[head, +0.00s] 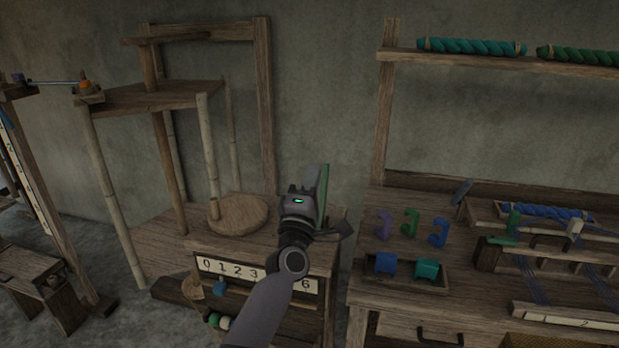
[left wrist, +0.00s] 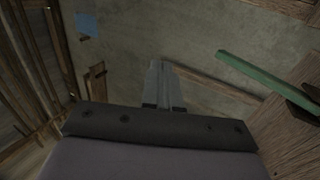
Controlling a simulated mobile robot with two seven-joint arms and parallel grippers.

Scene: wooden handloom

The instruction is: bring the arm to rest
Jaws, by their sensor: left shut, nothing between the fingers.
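My left gripper (head: 313,182) is raised in the middle of the head view, in front of the gap between the two wooden benches. Its fingers (left wrist: 164,85) are together in the left wrist view, with nothing between them. A green strip (head: 323,187) shows just beside the fingers in the head view. A long green bar (left wrist: 255,76) shows to the right of the fingers in the left wrist view, apart from them. My right gripper is in neither view.
A wooden frame with a round wooden disc (head: 238,216) stands left, above a numbered strip (head: 228,268). The right bench (head: 400,300) holds coloured hooks (head: 410,222), small blue and teal blocks in a tray (head: 405,287), and blue yarn (head: 545,212). Rope skeins (head: 470,46) lie on the shelf.

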